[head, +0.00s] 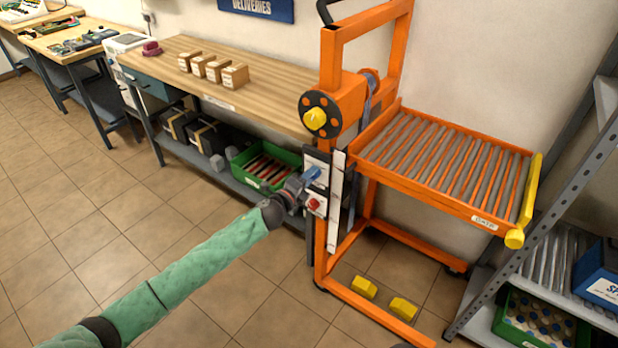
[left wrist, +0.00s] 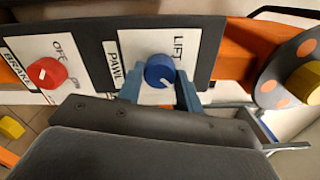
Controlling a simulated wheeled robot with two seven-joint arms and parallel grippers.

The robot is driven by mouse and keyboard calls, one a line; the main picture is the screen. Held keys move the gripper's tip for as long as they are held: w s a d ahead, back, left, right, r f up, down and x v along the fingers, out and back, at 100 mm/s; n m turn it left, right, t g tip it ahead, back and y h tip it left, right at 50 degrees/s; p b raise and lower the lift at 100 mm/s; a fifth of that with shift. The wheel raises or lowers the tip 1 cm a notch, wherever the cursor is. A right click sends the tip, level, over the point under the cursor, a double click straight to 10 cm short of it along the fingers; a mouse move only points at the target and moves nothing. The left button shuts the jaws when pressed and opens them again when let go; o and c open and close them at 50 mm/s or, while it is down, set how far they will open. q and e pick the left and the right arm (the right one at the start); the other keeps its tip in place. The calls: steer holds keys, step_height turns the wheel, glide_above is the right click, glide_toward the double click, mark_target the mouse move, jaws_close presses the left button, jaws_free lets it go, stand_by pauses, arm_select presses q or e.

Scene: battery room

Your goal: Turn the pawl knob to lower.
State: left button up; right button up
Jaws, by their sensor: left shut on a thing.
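The blue pawl knob (left wrist: 160,70) sits on a white plate (left wrist: 137,47) marked PAWL and LIFT, in the left wrist view. A short pale mark shows on the knob; other lettering on the plate may be hidden by the fingers. My left gripper (left wrist: 159,84) is shut on the knob, with one blue finger on each side of it. In the head view my left gripper (head: 306,179) reaches the control panel on the orange lift's post, and the fingers largely hide the knob. My right gripper is not in view.
The red brake knob (left wrist: 47,73) is close beside the pawl plate; it also shows in the head view (head: 314,203). A black handwheel with a yellow hub (head: 315,118) is above the panel. The roller platform (head: 440,160) juts right. A workbench (head: 180,60) stands behind.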

arm_select(q)
steer(key=shift+s+f, duration=0.1)
steer(key=o, duration=1)
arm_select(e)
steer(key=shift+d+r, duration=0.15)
arm_select(q)
steer(key=b+v, duration=0.1)
steer(key=v, duration=0.6)
steer(key=shift+s+a+b, duration=0.2)
steer(key=shift+s+b, duration=0.05)
steer(key=shift+b, duration=0.1)
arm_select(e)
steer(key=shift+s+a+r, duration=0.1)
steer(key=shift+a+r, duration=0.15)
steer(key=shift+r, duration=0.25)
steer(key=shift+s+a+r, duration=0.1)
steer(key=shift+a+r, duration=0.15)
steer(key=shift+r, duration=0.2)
